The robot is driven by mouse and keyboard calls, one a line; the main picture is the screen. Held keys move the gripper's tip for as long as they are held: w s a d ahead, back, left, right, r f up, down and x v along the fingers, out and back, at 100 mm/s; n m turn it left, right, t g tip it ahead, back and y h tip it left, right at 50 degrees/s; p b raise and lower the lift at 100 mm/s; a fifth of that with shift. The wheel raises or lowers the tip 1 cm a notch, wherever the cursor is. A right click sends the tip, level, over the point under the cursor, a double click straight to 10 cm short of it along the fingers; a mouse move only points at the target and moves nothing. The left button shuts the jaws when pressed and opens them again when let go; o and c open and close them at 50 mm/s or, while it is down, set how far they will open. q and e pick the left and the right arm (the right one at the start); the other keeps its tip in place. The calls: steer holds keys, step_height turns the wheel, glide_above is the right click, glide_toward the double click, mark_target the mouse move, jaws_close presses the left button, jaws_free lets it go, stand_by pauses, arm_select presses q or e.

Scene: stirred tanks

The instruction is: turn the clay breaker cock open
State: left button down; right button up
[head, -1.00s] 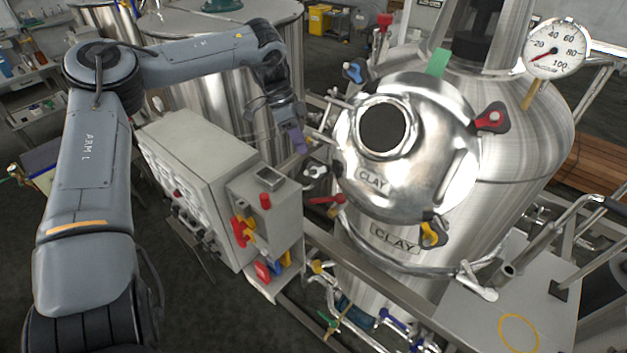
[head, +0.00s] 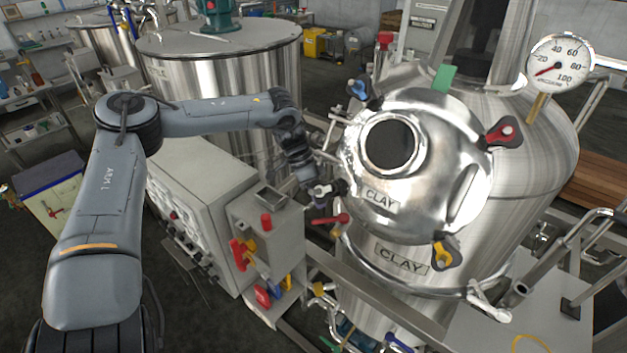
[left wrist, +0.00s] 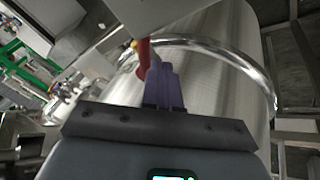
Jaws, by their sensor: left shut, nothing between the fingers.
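The steel vessel with CLAY plates (head: 402,260) stands right of centre in the head view. A red lever handle (head: 330,219) sticks out to the left at its side, under the domed cover; I take it for the breaker cock, though no label on it is legible. My left gripper (head: 319,203) is just above this handle, pointing down. In the left wrist view its purple fingers (left wrist: 164,82) are shut and empty. A red handle (left wrist: 144,54) shows right beside their tips; I cannot tell whether they touch. My right gripper is not in view.
A grey control box (head: 200,205) with coloured switches stands close left of the gripper. The domed cover (head: 440,150) with coloured clamp knobs is close on the right. A gauge (head: 560,62) sits above. A rail and pipes run below.

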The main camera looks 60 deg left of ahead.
mark_target(327, 220)
arm_select(q)
steer(key=shift+s+d+f, duration=0.25)
steer(key=shift+d+f, duration=0.3)
steer(key=shift+d, duration=0.2)
steer(key=shift+s+d+r+n+t+p, duration=0.1)
steer(key=shift+s+d+n+t+p, duration=0.2)
steer(key=shift+n+p, duration=0.55)
